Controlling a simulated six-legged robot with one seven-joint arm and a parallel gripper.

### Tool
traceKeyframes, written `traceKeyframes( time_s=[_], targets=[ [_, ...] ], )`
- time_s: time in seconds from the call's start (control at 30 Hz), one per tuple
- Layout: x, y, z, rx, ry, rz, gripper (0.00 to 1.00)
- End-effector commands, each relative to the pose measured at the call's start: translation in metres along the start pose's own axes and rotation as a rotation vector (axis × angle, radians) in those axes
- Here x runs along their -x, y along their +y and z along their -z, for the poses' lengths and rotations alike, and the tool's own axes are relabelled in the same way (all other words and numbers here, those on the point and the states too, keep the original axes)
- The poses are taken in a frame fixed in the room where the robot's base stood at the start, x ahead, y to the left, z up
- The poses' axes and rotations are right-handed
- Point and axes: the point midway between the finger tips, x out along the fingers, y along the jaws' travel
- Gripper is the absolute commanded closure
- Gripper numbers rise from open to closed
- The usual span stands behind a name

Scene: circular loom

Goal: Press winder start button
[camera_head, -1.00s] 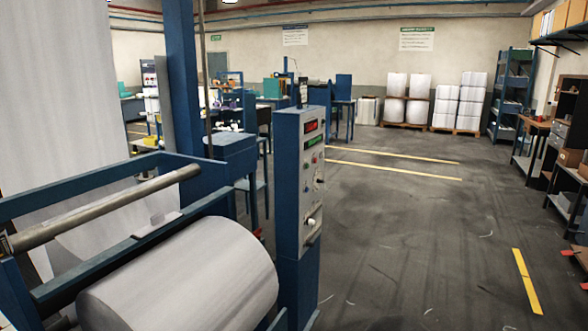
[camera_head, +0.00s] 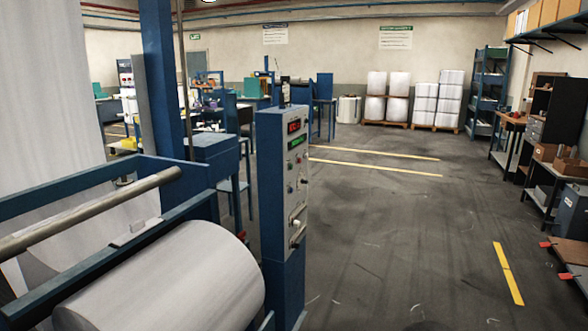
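The winder's control post (camera_head: 282,190) is a tall blue column just left of the picture's middle. Its light grey panel (camera_head: 297,180) faces right. A red display (camera_head: 294,126) and a green display (camera_head: 296,142) sit at the top. Small knobs and buttons (camera_head: 291,189) lie below them, too small to tell which is the start button. A larger white control (camera_head: 296,223) is near the panel's bottom. The white fabric roll (camera_head: 165,280) lies in the blue winder frame at lower left. My gripper is not in view.
Open grey floor (camera_head: 400,235) with yellow lines lies right of the post. Workbenches and shelves (camera_head: 545,140) line the right side. White rolls on pallets (camera_head: 388,98) stand at the back wall. A blue box-topped stand (camera_head: 213,150) is behind the post.

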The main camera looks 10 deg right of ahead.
Motion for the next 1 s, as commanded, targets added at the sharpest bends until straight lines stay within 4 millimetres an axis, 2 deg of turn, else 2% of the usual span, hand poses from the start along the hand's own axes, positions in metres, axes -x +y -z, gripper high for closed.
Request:
traceKeyframes(
  time_s=[0.03,0.2,0.27,1.0],
  targets=[
    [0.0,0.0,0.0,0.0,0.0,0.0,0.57],
    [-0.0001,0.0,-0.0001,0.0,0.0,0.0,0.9],
    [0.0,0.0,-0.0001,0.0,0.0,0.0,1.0],
    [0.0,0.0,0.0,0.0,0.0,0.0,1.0]
  ],
)
